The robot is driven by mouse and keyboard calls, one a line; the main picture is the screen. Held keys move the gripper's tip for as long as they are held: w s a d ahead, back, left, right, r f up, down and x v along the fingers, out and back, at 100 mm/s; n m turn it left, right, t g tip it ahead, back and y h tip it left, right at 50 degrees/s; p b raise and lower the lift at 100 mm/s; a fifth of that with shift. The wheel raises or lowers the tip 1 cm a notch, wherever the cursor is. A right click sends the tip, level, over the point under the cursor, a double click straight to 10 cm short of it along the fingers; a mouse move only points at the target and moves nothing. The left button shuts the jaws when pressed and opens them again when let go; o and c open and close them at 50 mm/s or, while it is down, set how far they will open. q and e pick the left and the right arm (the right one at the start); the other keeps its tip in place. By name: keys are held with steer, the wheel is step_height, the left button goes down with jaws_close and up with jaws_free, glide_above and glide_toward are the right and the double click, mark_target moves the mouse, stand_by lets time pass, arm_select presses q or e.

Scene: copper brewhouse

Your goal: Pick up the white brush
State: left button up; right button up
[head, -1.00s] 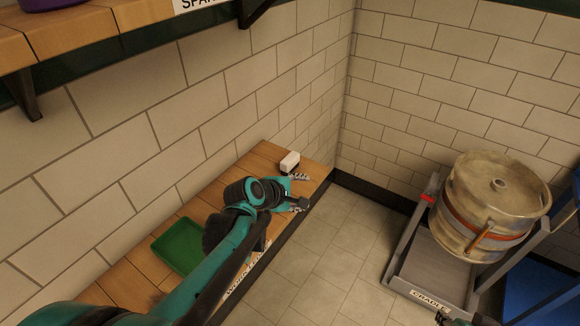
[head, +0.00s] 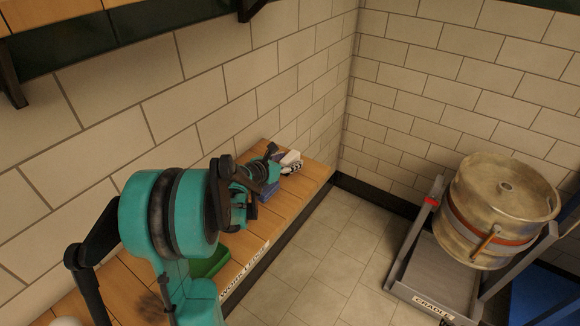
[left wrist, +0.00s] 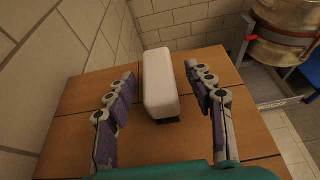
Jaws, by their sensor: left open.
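The white brush (head: 290,157) lies at the far end of the wooden work ledge, by the wall; its dark underside shows below the white body. My left gripper (head: 282,165) is open, with one finger on each side of the brush in the left wrist view (left wrist: 164,95). A gap shows on both sides, so the fingers do not appear to touch it. My left arm hides part of the ledge in the head view. My right gripper is not in view.
The wooden ledge (head: 255,222) runs along the tiled wall. A green tray (head: 210,262) on it is partly hidden by my left arm. A metal keg (head: 500,205) rests on a grey cradle (head: 425,275) at right. The floor between is clear.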

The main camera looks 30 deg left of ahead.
mark_target(290, 156)
arm_select(q)
steer(key=shift+x, duration=0.8)
steer(key=shift+s+r, duration=0.1)
steer(key=shift+s, duration=0.05)
steer(key=shift+c, duration=0.8)
jaws_close()
step_height(290, 156, up, 4)
steer(key=shift+p, duration=1.05)
steer(key=s+d+r+p, duration=0.4)
steer(key=d+r, duration=0.3)
steer(key=d, duration=0.4)
